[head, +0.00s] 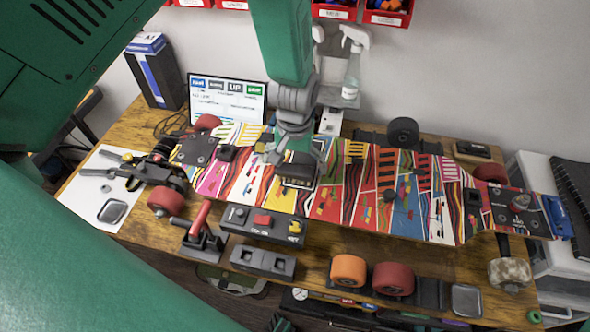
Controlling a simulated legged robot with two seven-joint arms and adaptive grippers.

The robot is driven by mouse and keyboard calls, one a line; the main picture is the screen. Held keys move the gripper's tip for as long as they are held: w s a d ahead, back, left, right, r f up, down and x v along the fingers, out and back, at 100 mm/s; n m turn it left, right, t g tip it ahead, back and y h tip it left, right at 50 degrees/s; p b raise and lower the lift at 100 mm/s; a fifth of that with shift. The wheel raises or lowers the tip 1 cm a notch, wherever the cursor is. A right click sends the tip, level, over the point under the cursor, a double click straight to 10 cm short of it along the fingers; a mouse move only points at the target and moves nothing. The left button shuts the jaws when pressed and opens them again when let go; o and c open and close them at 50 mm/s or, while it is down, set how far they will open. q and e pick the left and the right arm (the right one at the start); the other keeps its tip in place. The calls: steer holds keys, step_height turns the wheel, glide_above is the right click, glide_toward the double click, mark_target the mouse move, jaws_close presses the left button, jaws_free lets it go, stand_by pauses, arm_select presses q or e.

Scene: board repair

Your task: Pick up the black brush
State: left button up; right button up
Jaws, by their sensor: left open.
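My left gripper (296,160) points down over the middle of a colourful striped skateboard deck (355,180). Its fingers are apart. A dark, block-shaped thing (299,172) lies on the deck right at the fingertips; it looks like the black brush, but the gripper partly hides it. I cannot tell whether the fingers touch it. My right gripper does not show.
The deck lies on a wooden workbench (140,222). Along the front are a switch box (263,224), an orange wheel (348,270) and a red wheel (394,279). Behind stand a screen (228,100) and a spray bottle (353,65).

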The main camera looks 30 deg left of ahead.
mark_target(295, 168)
arm_select(q)
steer(key=shift+f, duration=1.55)
steer(key=shift+r, duration=0.1)
steer(key=c, duration=1.2)
steer(key=shift+o, duration=0.2)
step_height(295, 168, up, 10)
steer(key=shift+b, duration=0.3)
steer(key=shift+o, duration=0.7)
steer(key=shift+s, duration=0.1)
